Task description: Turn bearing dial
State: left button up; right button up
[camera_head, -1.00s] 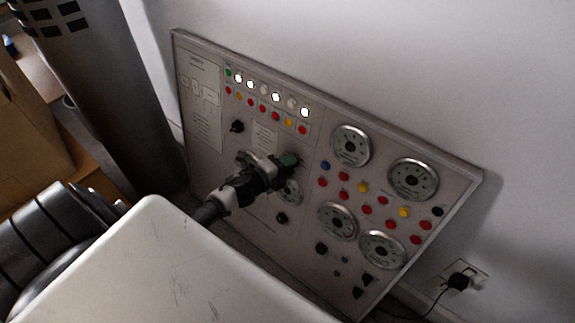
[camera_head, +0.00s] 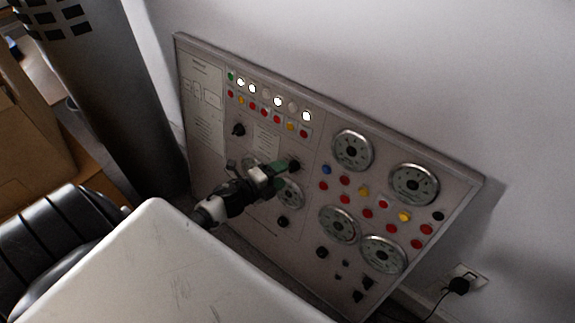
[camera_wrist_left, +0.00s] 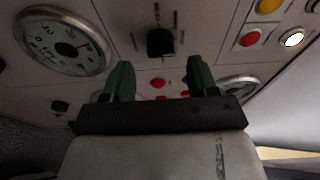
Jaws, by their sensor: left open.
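An upright grey control panel (camera_head: 250,225) leans near the wall, with several black knobs and round gauges. My left gripper (camera_head: 280,170) has green fingertips and is in front of the panel's middle, beside a black knob (camera_head: 294,165). In the left wrist view my open gripper (camera_wrist_left: 160,78) has a black knob (camera_wrist_left: 160,42) ahead, centred between its two fingers, which appear apart from it. The labels are too small to read, so I cannot tell which knob is the bearing dial. My right gripper is not in view.
A small gauge (camera_head: 289,193) sits just below the gripper, partly hidden. Larger gauges (camera_head: 353,150) and coloured buttons fill the panel's right side. A dark column (camera_head: 110,90) stands at left. A plug and cable (camera_head: 458,286) hang on the wall at lower right.

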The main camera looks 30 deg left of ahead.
pick_arm(q)
jog(key=v, duration=0.7)
dwell(0.3)
